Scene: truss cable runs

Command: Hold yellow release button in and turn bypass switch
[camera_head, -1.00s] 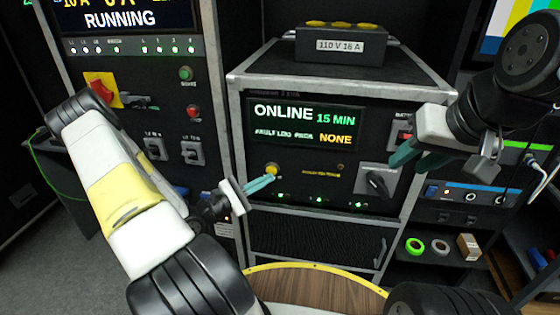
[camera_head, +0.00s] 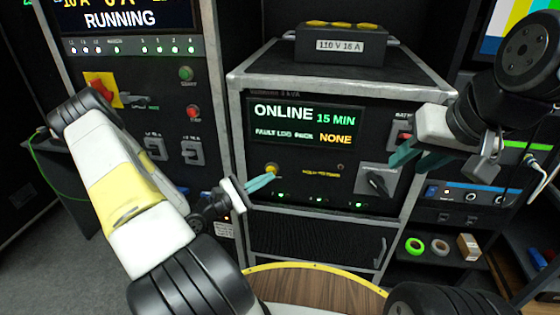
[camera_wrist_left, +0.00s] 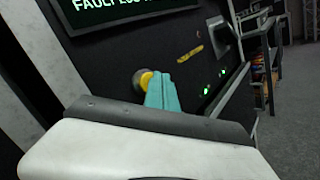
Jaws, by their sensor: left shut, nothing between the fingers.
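The yellow release button (camera_head: 271,169) is on the front panel of the UPS unit, below its ONLINE screen (camera_head: 300,124). My left gripper (camera_head: 272,177) is shut and empty, its teal fingertips at the button. In the left wrist view the fingertips (camera_wrist_left: 163,92) overlap the yellow button (camera_wrist_left: 145,81) in its round collar; firm contact or how far it is pressed I cannot tell. The bypass switch (camera_head: 377,182) is a dark knob on a grey plate at the panel's right. My right gripper (camera_head: 410,158) is above and right of the switch, apart from it, with its fingers spread.
A box labelled 110 V 16 A (camera_head: 340,46) stands on the cabinet. A rack with switches and a red-yellow rotary switch (camera_head: 103,90) is at the left. Shelves with tape rolls (camera_head: 414,245) are at the right. A wooden round top (camera_head: 315,288) is in front.

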